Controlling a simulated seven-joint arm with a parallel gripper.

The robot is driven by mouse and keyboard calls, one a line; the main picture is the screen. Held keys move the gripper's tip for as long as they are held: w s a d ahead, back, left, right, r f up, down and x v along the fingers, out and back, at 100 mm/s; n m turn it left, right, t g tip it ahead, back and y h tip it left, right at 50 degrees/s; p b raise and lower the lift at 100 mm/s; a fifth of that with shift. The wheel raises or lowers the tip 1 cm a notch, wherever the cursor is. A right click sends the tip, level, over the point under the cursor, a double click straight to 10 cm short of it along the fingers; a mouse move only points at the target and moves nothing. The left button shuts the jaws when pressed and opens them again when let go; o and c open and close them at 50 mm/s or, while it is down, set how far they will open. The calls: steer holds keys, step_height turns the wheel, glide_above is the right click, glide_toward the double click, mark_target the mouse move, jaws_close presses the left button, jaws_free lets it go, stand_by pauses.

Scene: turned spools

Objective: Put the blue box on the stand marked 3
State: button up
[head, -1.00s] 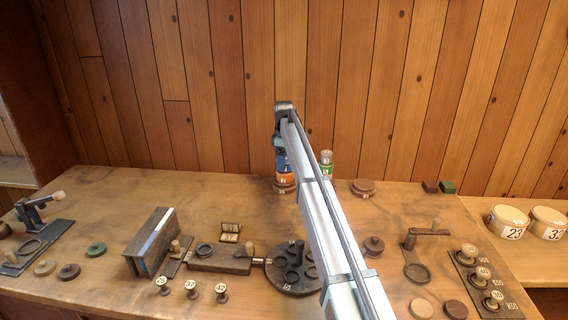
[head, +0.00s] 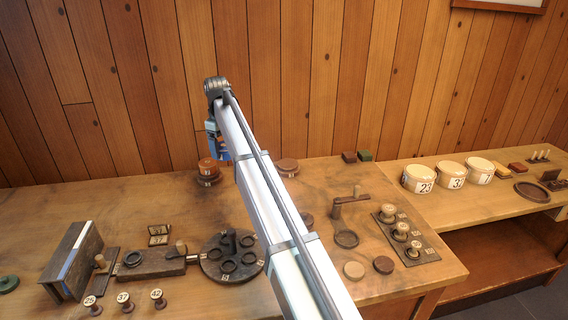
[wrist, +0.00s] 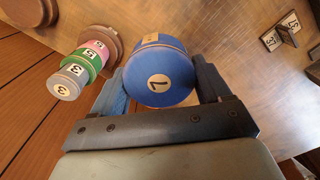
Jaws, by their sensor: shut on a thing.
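The blue box (wrist: 160,72) is round, with a pale label on its side and a 7 on its end face. My gripper (wrist: 162,88) is shut on it, one finger on each side. In the head view the gripper (head: 214,130) holds the blue box (head: 220,148) in the air above an orange box (head: 208,165). That orange box sits on a dark round stand (head: 208,181) at the table's back; its label is too small to read. I cannot make out which stand is marked 3.
A stack of pink, green (wrist: 83,62) and grey boxes stands close beside the blue box in the wrist view; my arm hides it in the head view. A bare round brown stand (head: 286,167) is to its right. White tubs (head: 451,175) are on the right-hand shelf.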

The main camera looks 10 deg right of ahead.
steer(key=s+d+f+m, duration=0.2)
steer(key=s+d+m, duration=0.1)
steer(key=s+d, duration=0.6)
steer(key=s+d+f+m, duration=0.2)
steer(key=s+d+m, duration=0.1)
steer(key=s+d, duration=0.6)
steer(key=n, duration=1.2)
glide_toward(287, 163)
steer(key=shift+f, duration=2.95)
steer(key=o, duration=1)
steer(key=shift+f, duration=0.15)
